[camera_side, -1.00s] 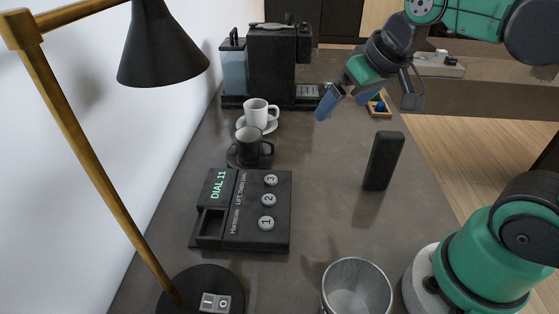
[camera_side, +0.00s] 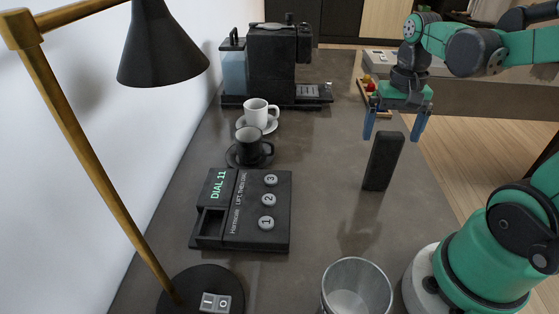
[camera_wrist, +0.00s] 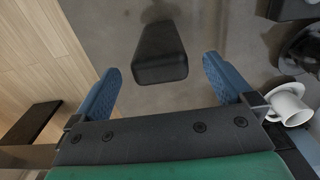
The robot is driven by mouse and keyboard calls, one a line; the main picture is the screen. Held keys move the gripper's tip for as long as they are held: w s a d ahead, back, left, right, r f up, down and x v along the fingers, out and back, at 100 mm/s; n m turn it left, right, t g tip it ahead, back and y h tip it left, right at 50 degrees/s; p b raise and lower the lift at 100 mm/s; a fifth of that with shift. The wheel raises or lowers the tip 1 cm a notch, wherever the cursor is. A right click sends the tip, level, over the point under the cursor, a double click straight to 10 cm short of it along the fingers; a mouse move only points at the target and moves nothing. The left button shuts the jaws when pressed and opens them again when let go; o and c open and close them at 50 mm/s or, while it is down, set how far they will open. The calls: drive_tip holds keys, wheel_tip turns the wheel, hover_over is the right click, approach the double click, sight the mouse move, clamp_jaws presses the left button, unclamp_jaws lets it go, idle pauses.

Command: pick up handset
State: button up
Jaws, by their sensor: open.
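The handset (camera_side: 383,161) is a dark upright block standing on the counter, right of the phone base. In the wrist view the handset (camera_wrist: 160,54) shows from above, between and a little beyond the fingertips. My gripper (camera_side: 396,137) is open and points down, its blue fingers spread on either side of the handset's top. In the wrist view my gripper (camera_wrist: 160,68) has nothing between its pads. I cannot tell whether a finger touches the handset. The black phone base (camera_side: 243,210) has numbered buttons and an empty cradle at its lower left.
A glass tumbler (camera_side: 357,287) stands at the front, near my base. A white cup (camera_side: 256,113) and a dark cup (camera_side: 248,146) on saucers stand left of the handset. A coffee machine (camera_side: 275,65) is at the back. A brass lamp (camera_side: 90,140) stands at left. The counter's middle is clear.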

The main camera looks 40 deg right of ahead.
sight(382, 163)
drive_tip(key=shift+f, duration=1.8)
clamp_jaws()
